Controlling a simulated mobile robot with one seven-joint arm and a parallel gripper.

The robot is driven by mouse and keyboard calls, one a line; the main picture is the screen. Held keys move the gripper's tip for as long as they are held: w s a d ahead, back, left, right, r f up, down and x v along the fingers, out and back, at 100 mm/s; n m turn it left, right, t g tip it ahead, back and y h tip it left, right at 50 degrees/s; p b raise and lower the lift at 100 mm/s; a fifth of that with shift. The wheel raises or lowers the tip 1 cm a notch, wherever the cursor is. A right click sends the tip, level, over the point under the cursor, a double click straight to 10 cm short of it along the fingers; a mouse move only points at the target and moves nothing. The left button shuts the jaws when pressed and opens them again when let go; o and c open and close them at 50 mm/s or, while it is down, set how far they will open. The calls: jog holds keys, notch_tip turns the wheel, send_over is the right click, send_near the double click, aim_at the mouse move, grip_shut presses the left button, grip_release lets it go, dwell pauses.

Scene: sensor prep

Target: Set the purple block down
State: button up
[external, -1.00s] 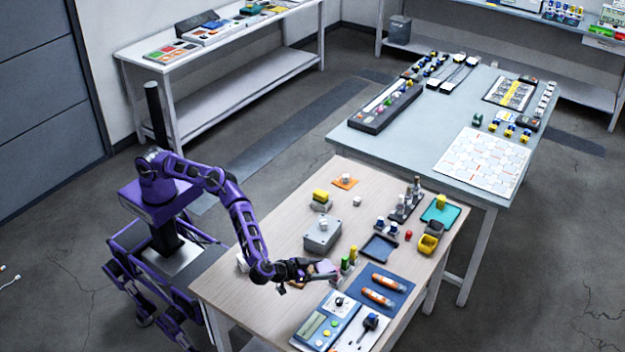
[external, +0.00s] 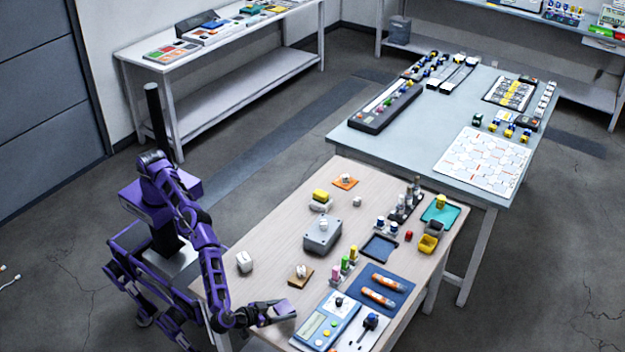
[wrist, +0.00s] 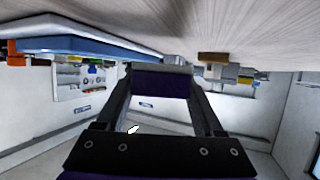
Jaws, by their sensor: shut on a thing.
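The purple block (wrist: 162,84) sits between the two fingers of my gripper (wrist: 160,92) in the wrist view, dark purple with a paler grey strip along its top. My gripper (external: 282,310) is shut on it. In the external view the gripper is low at the near front edge of the wooden table (external: 262,272), left of the blue-and-grey meter panel. The block is hard to tell from the fingers there. I cannot tell whether the block touches the tabletop.
A small wooden block with a white piece (external: 300,273) stands behind my gripper, and a white block (external: 244,262) stands farther left. The meter panel (external: 326,322) is close on the right. Several coloured bottles (external: 345,262) and a grey box (external: 322,234) stand farther back. Bare wood lies between.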

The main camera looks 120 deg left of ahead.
jog(key=shift+f, duration=1.45)
jog(key=shift+b, duration=0.35)
jog(key=shift+f+b, duration=0.25)
jog(key=shift+b, duration=0.05)
jog(key=o, duration=1.5)
jog(key=shift+r, duration=0.1)
jog(key=shift+r, duration=0.1)
jog(key=shift+r+p, duration=0.25)
jog(key=shift+p, duration=0.35)
jog(key=b+v, duration=0.1)
jog(key=v, duration=1.1)
jog(key=shift+f, duration=0.1)
jog(key=shift+w, duration=0.1)
